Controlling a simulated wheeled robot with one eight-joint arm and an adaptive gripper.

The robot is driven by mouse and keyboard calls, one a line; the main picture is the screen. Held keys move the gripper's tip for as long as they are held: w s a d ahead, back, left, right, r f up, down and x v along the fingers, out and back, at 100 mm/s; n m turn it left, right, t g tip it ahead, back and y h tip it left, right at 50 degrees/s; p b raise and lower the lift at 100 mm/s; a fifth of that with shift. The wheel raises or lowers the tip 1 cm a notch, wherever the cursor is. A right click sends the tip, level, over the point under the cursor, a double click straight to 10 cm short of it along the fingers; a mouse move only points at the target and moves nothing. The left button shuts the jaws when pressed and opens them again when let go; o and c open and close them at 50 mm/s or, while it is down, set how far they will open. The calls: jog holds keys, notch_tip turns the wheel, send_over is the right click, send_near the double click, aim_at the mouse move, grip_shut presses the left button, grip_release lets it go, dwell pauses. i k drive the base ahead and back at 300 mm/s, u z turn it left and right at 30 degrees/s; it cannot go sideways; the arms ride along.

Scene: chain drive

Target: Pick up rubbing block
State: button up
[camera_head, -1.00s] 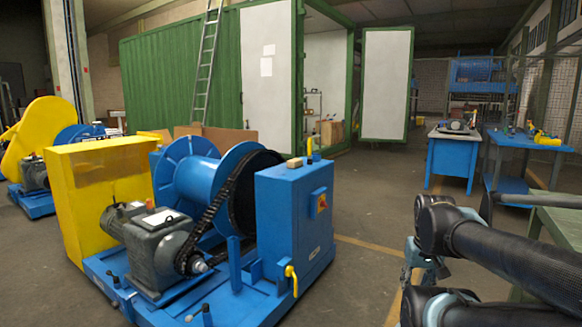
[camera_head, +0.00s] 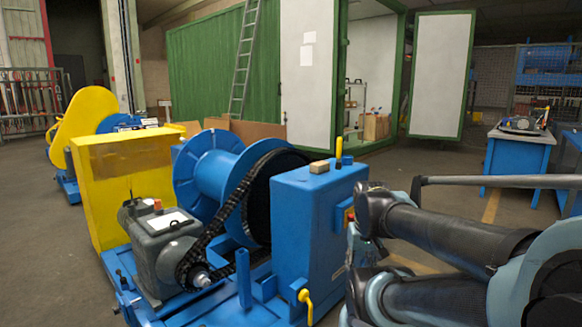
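A small tan block (camera_head: 319,167), which looks like the rubbing block, lies on the flat top of the blue cabinet (camera_head: 300,225) of the chain drive. Dark links of my arm reach in from the lower right, in front of the cabinet's right side and apart from the block. I cannot make out my gripper's fingers in this view.
The blue spool (camera_head: 207,170), black chain (camera_head: 222,220) and grey motor (camera_head: 160,240) stand left of the cabinet. A yellow handle (camera_head: 306,303) juts out at its front foot. A blue table (camera_head: 517,155) stands at the back right. Open floor lies behind the cabinet.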

aim_at(320, 167)
jog(key=u, duration=0.1)
jog(key=i, duration=0.95)
